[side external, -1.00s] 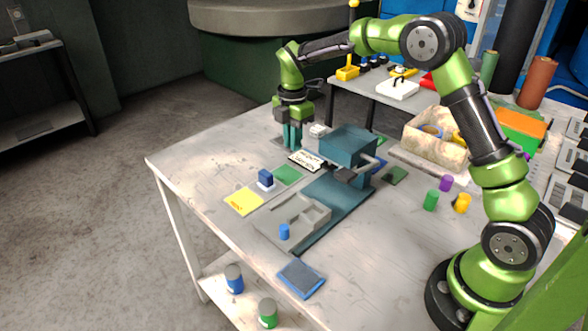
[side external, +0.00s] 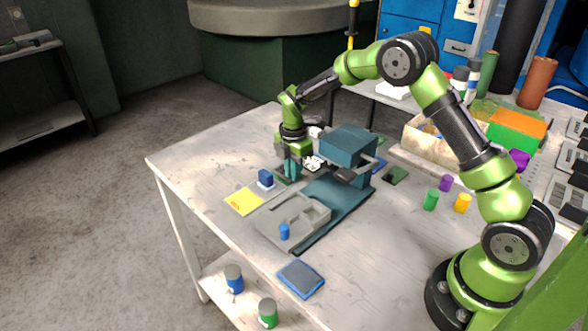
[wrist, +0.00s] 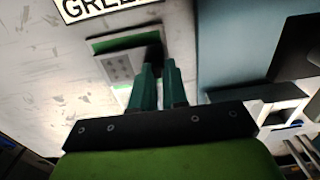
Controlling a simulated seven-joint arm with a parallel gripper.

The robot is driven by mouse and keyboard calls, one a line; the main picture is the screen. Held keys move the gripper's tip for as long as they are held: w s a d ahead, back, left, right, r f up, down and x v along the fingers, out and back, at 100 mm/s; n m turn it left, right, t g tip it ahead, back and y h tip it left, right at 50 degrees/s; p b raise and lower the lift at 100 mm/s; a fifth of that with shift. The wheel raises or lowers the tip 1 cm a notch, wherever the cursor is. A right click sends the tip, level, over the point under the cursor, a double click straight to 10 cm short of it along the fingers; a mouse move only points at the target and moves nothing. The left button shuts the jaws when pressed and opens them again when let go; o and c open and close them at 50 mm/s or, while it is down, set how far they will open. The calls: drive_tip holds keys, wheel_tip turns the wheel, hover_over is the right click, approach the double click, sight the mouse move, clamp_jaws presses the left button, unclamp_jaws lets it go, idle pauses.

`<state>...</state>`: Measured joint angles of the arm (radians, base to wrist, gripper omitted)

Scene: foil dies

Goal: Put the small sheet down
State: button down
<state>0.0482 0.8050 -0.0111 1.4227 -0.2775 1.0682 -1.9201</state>
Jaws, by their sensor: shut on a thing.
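A small grey sheet (wrist: 118,67) with a few raised dots shows in the wrist view, at the left of my fingertips. My gripper (wrist: 158,66) is shut on it near its right edge; the exact contact is partly hidden by the fingers. A green patch (wrist: 115,42) shows behind and around the sheet. In the side view my gripper (side external: 291,177) points down low over the green patch (side external: 281,180), between the blue block and the teal press. The sheet is too small to make out there. I cannot tell whether it touches the patch.
A label card (wrist: 85,8) reading "GREE..." lies beyond the patch. The teal press (side external: 348,142) stands close at the right. A blue block (side external: 265,177), a yellow patch (side external: 243,201) and a grey tray (side external: 303,214) are nearby. The table's left front is clear.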

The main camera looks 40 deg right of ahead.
drive_tip(key=shift+f, duration=0.15)
drive_tip(key=c, duration=1.1)
unclamp_jaws()
drive_tip(key=shift+c, duration=0.2)
